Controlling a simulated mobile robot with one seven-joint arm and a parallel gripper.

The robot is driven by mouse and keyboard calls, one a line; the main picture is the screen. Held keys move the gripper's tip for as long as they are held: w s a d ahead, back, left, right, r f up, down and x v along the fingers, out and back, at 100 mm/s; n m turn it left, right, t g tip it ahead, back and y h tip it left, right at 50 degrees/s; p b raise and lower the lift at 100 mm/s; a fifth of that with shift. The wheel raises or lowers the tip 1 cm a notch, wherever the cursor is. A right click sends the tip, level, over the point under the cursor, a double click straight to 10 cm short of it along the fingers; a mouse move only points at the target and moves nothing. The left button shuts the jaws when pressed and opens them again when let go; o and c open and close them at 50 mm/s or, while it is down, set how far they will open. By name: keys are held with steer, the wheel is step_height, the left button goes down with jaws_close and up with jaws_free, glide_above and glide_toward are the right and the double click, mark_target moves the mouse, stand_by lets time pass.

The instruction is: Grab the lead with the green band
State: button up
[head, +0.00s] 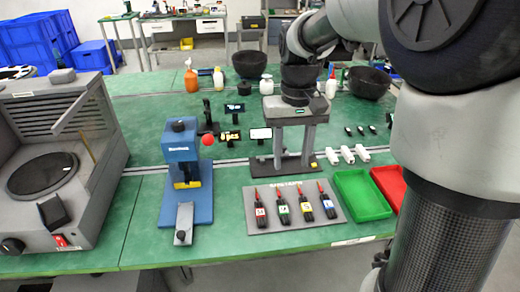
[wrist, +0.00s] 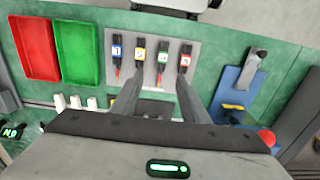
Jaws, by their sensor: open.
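The lead with the green band (head: 283,208) lies on a grey mat (head: 251,228), second from the left in the head view. It also shows in the wrist view (wrist: 162,54), second from the right. Leads with a red band (head: 260,208), a yellow band (head: 306,207) and a blue band (head: 328,205) lie beside it; each has a black body and a red tip. My gripper (head: 292,166) is open and empty, above the table behind the mat. In the wrist view its fingers (wrist: 158,82) reach toward the red tips of the middle leads, touching none.
A blue stand (head: 200,205) is left of the mat. A green tray (head: 361,195) and a red tray (head: 388,183) are right of it. White pieces (head: 347,154) lie behind the trays. A grey machine (head: 60,160) fills the far left. Bottles and black bowls stand at the back.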

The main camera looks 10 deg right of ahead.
steer(key=b, duration=0.3)
glide_above(283, 208)
steer(key=f, duration=1.1)
steer(key=shift+s+d+f, duration=0.35)
steer(key=shift+s+d, duration=0.05)
steer(key=f, duration=0.1)
steer(key=f+b, duration=0.1)
steer(key=f, duration=0.3)
steer(key=shift+w+a+f+b, duration=0.25)
steer(key=shift+w+a+b, duration=0.1)
steer(key=shift+w+a, duration=0.05)
jaws_close()
